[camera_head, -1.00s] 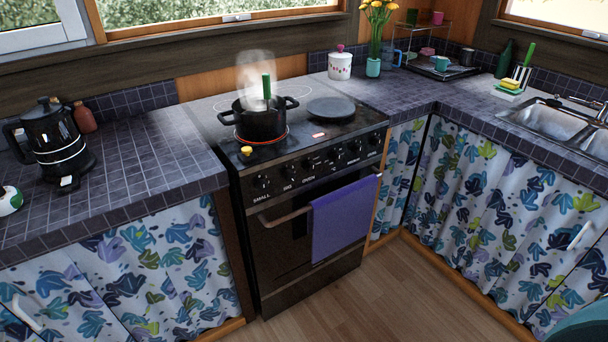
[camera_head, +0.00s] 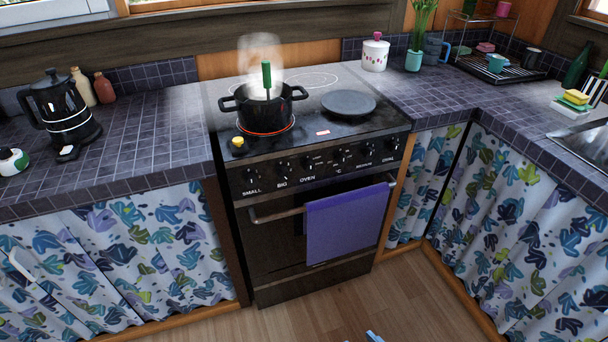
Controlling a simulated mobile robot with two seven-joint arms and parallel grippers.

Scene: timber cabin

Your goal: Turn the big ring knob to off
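The big ring knob (camera_head: 282,171) is a small dark knob on the front panel of the black stove (camera_head: 318,252), above the label BIG. It sits between the SMALL knob (camera_head: 251,177) and the OVEN knob (camera_head: 310,164). Its pointer direction is too small to tell. A black two-handled pot (camera_head: 263,110) stands on a ring glowing red at its edge, with a green-handled utensil in it and steam above.
A purple towel (camera_head: 345,222) hangs on the oven handle right of the knob. A yellow-topped item (camera_head: 238,142) sits at the cooktop's front left. A black kettle (camera_head: 62,110) stands on the left counter.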

